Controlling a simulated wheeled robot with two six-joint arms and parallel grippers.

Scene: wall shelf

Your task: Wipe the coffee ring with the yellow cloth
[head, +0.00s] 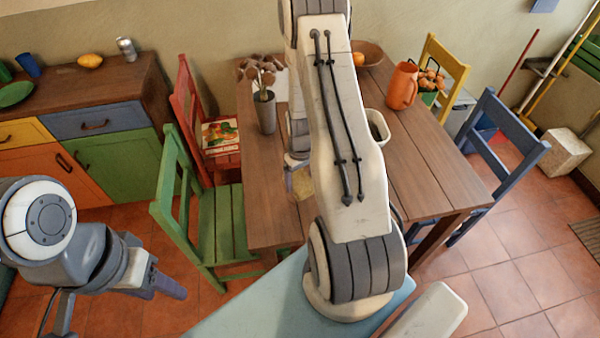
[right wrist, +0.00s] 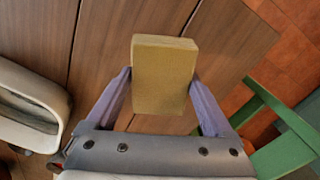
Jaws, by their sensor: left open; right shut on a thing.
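The yellow cloth (head: 302,184) is a thick, folded block over the wooden table (head: 262,218). In the right wrist view the cloth (right wrist: 163,78) sits between the two fingers of my right gripper (right wrist: 163,84), which is shut on it. I cannot tell whether the cloth touches the tabletop. In the head view my right gripper (head: 298,165) is partly hidden by its arm. No coffee ring shows in either view; my right arm covers much of the table's middle. My left gripper (head: 168,287) is open and empty at lower left, away from the table.
On the table stand a vase with dried stems (head: 265,112), an orange jug (head: 402,86), a brown bowl (head: 368,53) and a white container (head: 379,127). Green (head: 180,185), red (head: 188,110), blue (head: 510,125) and yellow (head: 445,65) chairs surround it.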

